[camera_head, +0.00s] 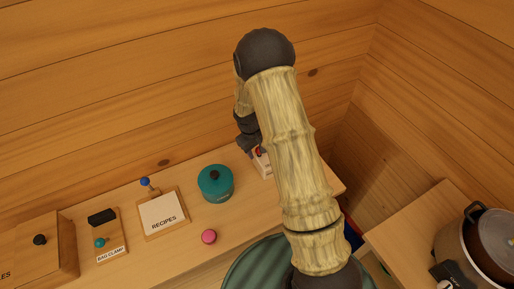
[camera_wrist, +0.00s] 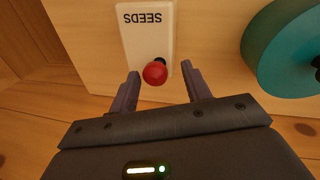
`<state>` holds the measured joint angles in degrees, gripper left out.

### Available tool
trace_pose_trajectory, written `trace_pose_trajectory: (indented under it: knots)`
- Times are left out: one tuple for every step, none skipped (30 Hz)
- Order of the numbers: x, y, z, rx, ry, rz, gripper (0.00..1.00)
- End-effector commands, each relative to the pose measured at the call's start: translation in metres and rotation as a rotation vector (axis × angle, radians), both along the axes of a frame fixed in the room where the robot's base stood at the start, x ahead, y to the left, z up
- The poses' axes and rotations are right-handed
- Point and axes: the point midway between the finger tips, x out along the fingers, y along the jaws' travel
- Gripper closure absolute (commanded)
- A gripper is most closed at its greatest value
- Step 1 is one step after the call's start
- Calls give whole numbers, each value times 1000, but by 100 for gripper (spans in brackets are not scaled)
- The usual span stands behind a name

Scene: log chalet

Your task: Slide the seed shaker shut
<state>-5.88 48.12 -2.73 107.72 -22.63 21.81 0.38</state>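The seed shaker is a flat white box marked SEEDS (camera_wrist: 146,36), seen upside down at the top centre of the wrist view. A red ball-shaped knob (camera_wrist: 154,73) is at its near end, with a dark round spot partly hidden just behind the knob. My gripper (camera_wrist: 162,76) is open, with one finger on each side of the red knob and a gap showing on both sides. In the head view the shaker (camera_head: 263,162) is mostly hidden behind my arm, near the counter's right end. I cannot tell how far the slide is open.
A teal lidded pot (camera_head: 215,184) stands left of the shaker; it also shows in the wrist view (camera_wrist: 283,50). A recipes board (camera_head: 163,214), a bag clamp board (camera_head: 108,240) and a pink knob (camera_head: 209,237) lie further left. The log wall is close behind.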

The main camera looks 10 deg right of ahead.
Motion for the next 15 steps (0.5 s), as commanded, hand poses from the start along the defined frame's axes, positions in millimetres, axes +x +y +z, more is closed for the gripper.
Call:
trace_pose_trajectory:
  knots:
    - [0, -1, 0, -1, 0, 0, 52]
    - [0, -1, 0, -1, 0, 0, 52]
    - [0, -1, 1, -1, 0, 0, 52]
    - [0, 0, 1, -1, 0, 0, 52]
    - [0, 0, 2, -1, 0, 0, 52]
    - [0, 1, 4, -1, -1, 1, 52]
    - [0, 1, 6, 0, -2, 1, 52]
    - [0, 2, 8, 0, -2, 1, 52]
    - [0, 2, 12, -1, -3, 2, 52]
    - [0, 3, 16, -1, -3, 2, 52]
    - [0, 3, 19, -1, -3, 2, 52]
    - [-1, 4, 25, 0, -4, 2, 52]
    - [-1, 5, 29, 0, -4, 2, 52]
    - [-2, 6, 34, 0, -4, 2, 52]
    - [-2, 7, 41, -1, -6, 0, 52]
